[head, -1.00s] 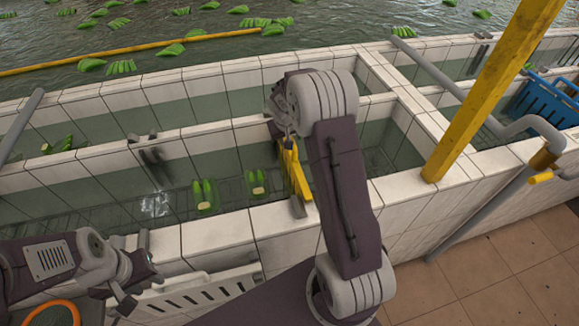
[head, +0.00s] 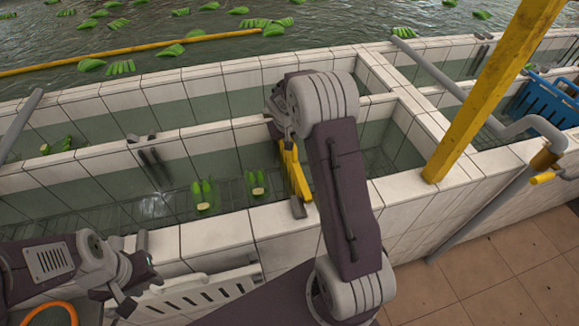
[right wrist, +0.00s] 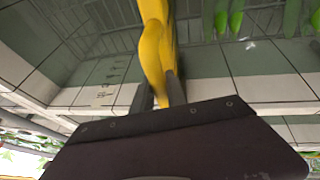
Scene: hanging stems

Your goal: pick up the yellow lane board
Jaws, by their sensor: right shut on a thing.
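The yellow lane board (head: 294,172) stands across the near water channel, its near end by a grey bracket (head: 297,207) on the front wall. My right gripper (right wrist: 160,92) is shut on the board, which also shows in the right wrist view (right wrist: 154,40). In the head view, my right arm hides the board's upper part and most of the grip. I cannot tell whether the board is clear of its bracket. My left gripper (head: 138,290) is open and empty, low at the left in front of the tiled wall.
Green banana pieces (head: 203,195) float in the channel left of the board. White tiled walls (head: 220,232) border the channels. A yellow post (head: 495,90) and a grey pipe rail (head: 450,85) stand at the right. A white slatted crate (head: 205,292) is below the wall.

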